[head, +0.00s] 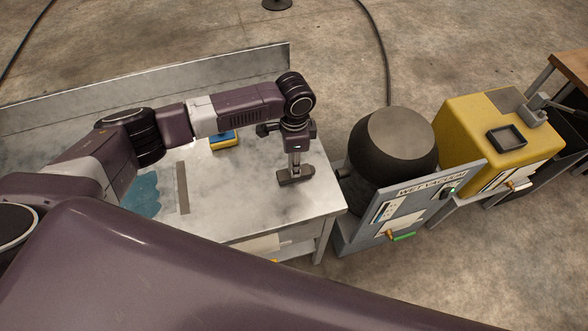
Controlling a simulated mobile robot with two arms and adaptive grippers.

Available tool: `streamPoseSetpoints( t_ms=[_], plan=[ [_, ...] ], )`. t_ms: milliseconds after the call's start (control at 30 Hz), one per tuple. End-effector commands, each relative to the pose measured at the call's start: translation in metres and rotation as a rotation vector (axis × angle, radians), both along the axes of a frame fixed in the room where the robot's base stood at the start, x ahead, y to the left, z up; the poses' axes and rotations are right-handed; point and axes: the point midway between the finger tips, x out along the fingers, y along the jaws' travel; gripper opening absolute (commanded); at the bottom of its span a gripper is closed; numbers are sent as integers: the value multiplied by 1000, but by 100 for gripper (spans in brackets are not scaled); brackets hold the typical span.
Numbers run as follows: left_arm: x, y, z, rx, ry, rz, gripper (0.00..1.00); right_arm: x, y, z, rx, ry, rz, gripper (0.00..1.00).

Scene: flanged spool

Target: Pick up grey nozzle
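The grey nozzle (295,177) is at the right end of the metal table, with a flat dark foot and an upright neck. My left gripper (294,149) points down directly over it, at the top of the neck. The fingertips are small and partly hidden, so I cannot tell whether they are closed on the neck. I also cannot tell whether the foot touches the tabletop. My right gripper is not in view.
The metal table (240,185) has a raised back edge.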

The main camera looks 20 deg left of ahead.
Motion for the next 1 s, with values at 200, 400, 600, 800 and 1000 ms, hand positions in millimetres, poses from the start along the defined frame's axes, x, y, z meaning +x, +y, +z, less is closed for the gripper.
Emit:
streamPoseSetpoints(
  t_ms=[200,400,600,800,1000],
  plan=[
    [0,0,0,0,0,0,0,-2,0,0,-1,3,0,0],
    [1,0,1,0,-1,0,0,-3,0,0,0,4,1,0],
    [1,0,3,-1,-2,0,0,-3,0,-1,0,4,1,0],
    [2,-1,21,-2,-4,0,0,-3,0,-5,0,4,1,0],
    [2,-1,65,-3,-8,-2,0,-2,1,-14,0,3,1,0]
  ],
)
